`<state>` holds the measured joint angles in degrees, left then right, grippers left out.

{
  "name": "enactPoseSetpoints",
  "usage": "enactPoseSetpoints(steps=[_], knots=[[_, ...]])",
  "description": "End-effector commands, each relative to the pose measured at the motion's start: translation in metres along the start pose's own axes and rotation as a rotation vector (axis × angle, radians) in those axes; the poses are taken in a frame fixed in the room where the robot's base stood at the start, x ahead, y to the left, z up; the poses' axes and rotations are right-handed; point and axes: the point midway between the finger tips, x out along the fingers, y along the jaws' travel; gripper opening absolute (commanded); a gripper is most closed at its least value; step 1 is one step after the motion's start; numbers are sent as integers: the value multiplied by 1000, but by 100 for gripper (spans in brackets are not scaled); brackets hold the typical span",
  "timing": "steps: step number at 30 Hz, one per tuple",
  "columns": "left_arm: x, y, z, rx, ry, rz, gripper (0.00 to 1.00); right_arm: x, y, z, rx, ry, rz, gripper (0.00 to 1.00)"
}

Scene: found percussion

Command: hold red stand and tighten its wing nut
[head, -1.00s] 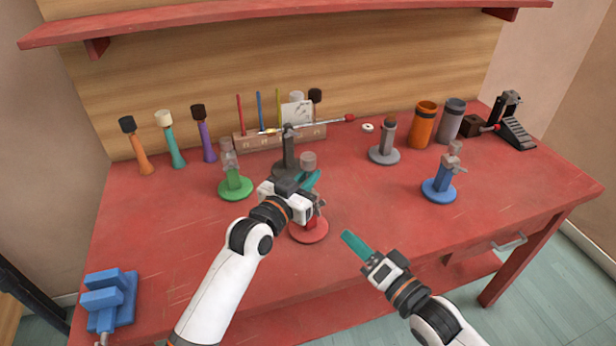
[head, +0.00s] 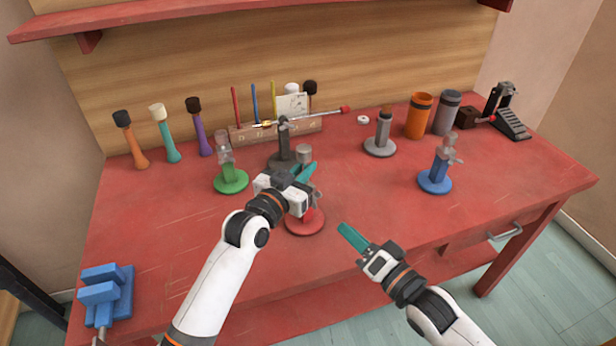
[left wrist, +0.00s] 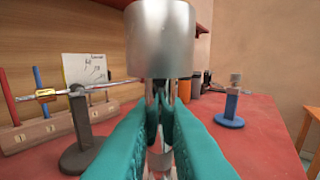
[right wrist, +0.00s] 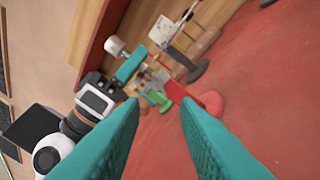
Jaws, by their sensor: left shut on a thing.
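The red stand (head: 305,222) has a round red base and a silver cylindrical top (head: 304,152). My left gripper (head: 303,173) is shut on its upright, just below the top. In the left wrist view the silver top (left wrist: 160,40) stands above the teal fingers (left wrist: 160,130), with the thin post between them. A small grey part (head: 318,198) shows at the stand's right side; I cannot tell clearly whether it is the wing nut. My right gripper (head: 352,238) is open and empty, in front and to the right of the stand. The red base (right wrist: 210,102) shows beyond its fingers.
A green stand (head: 231,181) and a dark stand (head: 284,160) are close behind my left gripper. A blue stand (head: 435,180) is at right, a grey one (head: 380,145) behind. A blue vise (head: 106,292) sits front left. The table between the red and blue stands is clear.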

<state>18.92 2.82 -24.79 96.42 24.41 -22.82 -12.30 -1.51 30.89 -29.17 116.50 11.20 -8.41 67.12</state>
Motion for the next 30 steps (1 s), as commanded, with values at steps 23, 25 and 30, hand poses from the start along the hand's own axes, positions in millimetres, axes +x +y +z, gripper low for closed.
enactPoseSetpoints(steps=[23, 25, 30], knots=[[0, 0, 0, 0, 0, 0, 0, -7, -6, -7, -2702, 85, 23, 28], [0, 0, 0, 0, 0, 0, 0, -9, -5, -5, -2944, 71, 23, 28], [0, 0, 0, 0, 0, 0, 0, -14, -2, -1, 2897, -26, -9, 28]])
